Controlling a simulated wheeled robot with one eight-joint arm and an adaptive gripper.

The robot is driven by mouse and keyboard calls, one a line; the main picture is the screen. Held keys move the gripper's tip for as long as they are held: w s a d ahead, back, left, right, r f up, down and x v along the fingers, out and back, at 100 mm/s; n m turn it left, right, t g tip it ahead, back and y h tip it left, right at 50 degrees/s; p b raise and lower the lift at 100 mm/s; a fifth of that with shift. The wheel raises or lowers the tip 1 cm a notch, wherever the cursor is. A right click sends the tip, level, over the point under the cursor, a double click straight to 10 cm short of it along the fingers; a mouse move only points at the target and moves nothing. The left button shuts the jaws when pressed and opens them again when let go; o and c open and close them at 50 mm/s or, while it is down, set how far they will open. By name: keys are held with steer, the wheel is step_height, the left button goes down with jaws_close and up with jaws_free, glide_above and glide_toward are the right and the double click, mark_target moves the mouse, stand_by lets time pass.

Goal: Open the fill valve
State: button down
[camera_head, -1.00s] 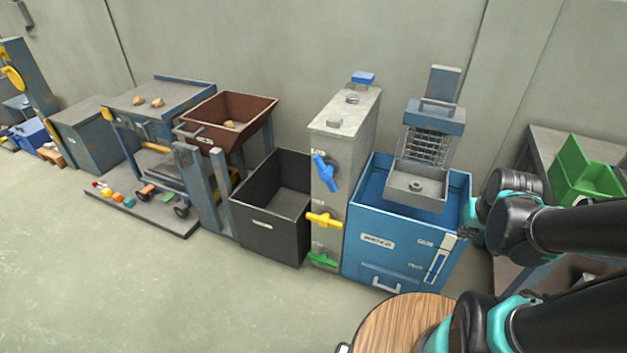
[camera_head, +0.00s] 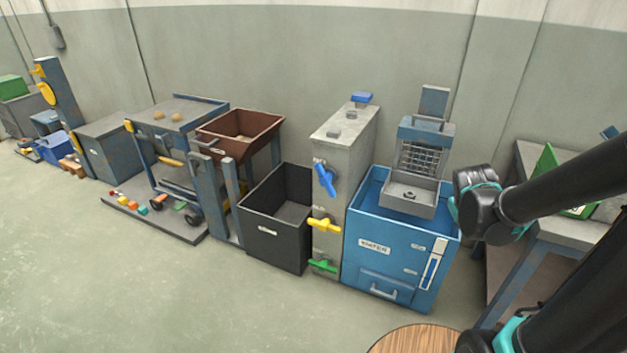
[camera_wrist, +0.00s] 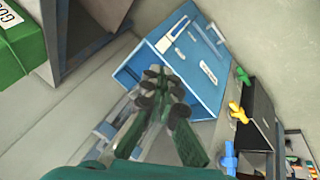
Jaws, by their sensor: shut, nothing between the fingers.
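A grey column (camera_head: 330,205) carries three valves with lever handles. The blue handle (camera_head: 325,180) is at the top and slants down to the right. The yellow handle (camera_head: 324,225) is in the middle and the green handle (camera_head: 322,265) at the bottom; both lie about level. Their labels are too small to read, so I cannot tell which is the fill valve. All three handles show at the right of the wrist view, blue (camera_wrist: 229,157), yellow (camera_wrist: 237,112), green (camera_wrist: 242,75). My gripper (camera_wrist: 158,78) is shut and empty, apart from the handles, in front of the blue water tank.
The blue water tank (camera_head: 373,270) stands right of the column, with a grey basket (camera_head: 410,195) over it. An open dark bin (camera_head: 272,245) adjoins the column on the left. A green crate (camera_wrist: 18,45) is on a bench at right.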

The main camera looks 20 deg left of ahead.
steer(key=w+a+n+t, duration=0.3)
steer(key=w+a+n, duration=0.3)
steer(key=w+a, duration=0.6)
steer(key=n+t+y, duration=0.2)
steer(key=n+t, duration=0.3)
steer(key=n, duration=0.4)
glide_toward(325, 180)
steer(key=w+d+r, duration=0.3)
steer(key=w+d, duration=0.1)
steer(key=d, duration=0.4)
steer(key=s+a+f+n+t+y, duration=0.1)
steer(key=s+a+f+n+y, duration=0.15)
steer(key=a, duration=0.45)
steer(key=s+a+f+n+t+y, duration=0.1)
steer(key=s+a+f+n, duration=0.15)
steer(key=a, duration=0.45)
steer(key=w+d, duration=0.1)
steer(key=w, duration=0.8)
steer(key=shift+w+d+n, duration=0.15)
steer(key=shift+w+n, duration=0.15)
steer(key=shift+w, duration=0.05)
